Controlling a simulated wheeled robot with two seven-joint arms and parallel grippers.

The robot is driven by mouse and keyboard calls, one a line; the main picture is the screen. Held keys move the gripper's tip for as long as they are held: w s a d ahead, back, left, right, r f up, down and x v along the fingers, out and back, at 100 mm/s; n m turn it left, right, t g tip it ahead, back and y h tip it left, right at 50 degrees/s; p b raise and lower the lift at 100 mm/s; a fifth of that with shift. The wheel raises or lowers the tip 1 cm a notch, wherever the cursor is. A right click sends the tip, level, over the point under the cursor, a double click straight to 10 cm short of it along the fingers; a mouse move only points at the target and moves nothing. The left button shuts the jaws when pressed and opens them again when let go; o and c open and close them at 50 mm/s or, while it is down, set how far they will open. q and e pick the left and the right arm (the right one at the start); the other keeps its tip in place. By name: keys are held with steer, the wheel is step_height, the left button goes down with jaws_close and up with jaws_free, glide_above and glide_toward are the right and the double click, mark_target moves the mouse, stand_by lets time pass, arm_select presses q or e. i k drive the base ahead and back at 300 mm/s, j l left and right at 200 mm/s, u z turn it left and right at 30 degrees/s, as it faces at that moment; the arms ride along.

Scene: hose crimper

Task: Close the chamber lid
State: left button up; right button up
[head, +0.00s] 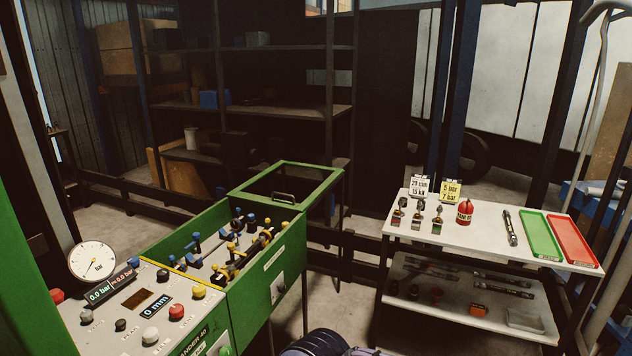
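The green crimper machine (263,290) stands at the left. Its chamber (208,258) is uncovered at the top and shows several blue and yellow fittings inside. The chamber lid (322,190) is a green frame around a dark pane. It lies roughly flat beyond the far end of the chamber, clear of the fittings. Its metal handle (284,198) is on the edge nearer the chamber. Neither gripper shows in the head view. A dark rounded part, probably mine, shows at the bottom edge.
A control panel (127,325) with buttons, displays and a pressure gauge (93,262) is at the front left. A white two-level cart (480,228) at the right holds fittings, a red container, a green tray and a red tray. Floor shows between machine and cart.

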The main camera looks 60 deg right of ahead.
mark_target(237, 192)
steer(key=l+z, duration=0.1)
steer(key=z, duration=0.35)
steer(key=i+l+z, duration=0.1)
steer(key=z, duration=0.3)
steer(key=l+z, duration=0.1)
steer(key=z, duration=0.35)
steer(key=i+z, duration=0.15)
steer(key=z, duration=0.25)
steer(key=i+l, duration=0.15)
steer(key=i, duration=0.2)
steer(key=i+l, duration=0.2)
steer(key=i, duration=0.2)
steer(key=i+l+z, duration=0.4)
steer(key=i, duration=0.7)
steer(key=i+j+z, duration=0.15)
steer(key=i+z, duration=0.2)
steer(key=i, duration=0.7)
